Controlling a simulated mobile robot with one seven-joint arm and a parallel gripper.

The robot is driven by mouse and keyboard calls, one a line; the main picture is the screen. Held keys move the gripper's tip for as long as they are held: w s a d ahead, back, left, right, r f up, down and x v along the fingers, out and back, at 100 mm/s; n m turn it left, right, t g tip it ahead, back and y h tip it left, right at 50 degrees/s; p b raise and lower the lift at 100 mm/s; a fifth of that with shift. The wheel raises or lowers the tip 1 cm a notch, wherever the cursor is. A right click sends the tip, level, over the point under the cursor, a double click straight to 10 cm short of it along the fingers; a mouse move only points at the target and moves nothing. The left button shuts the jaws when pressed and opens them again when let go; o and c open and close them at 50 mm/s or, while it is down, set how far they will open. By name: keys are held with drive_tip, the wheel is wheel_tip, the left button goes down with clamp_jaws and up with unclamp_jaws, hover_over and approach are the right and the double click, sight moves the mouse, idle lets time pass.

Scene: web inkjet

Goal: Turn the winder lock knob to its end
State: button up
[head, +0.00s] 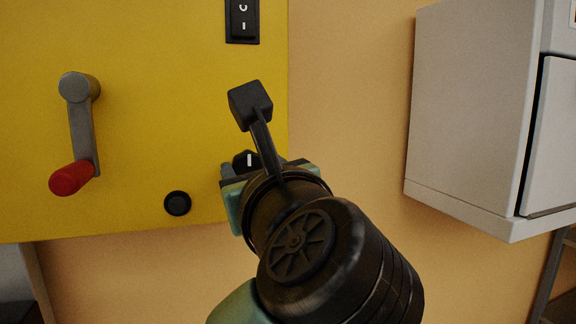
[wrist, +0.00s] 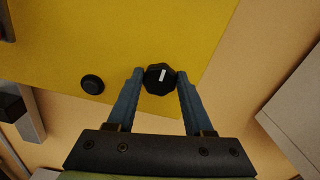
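The black round knob (wrist: 160,77) with a white pointer mark sits low on the yellow panel, near its right edge. In the wrist view its mark leans slightly right of upright. In the head view the knob (head: 247,161) shows just past my gripper, its mark nearly upright, its lower part hidden. My gripper (wrist: 160,73) has its two blue fingers on either side of the knob, with the tips level with it. The fingers stand apart, with a very thin gap at most beside the knob; I cannot tell for sure whether they touch it.
The yellow panel (head: 150,130) also carries a grey crank with a red handle (head: 72,178), a black round button (head: 177,203) and a black rocker switch (head: 242,20). A pale cabinet (head: 470,110) stands at the right. Bare wall lies between panel and cabinet.

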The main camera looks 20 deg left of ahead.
clamp_jaws()
drive_tip(key=shift+f+n, duration=0.1)
drive_tip(key=shift+n, duration=0.2)
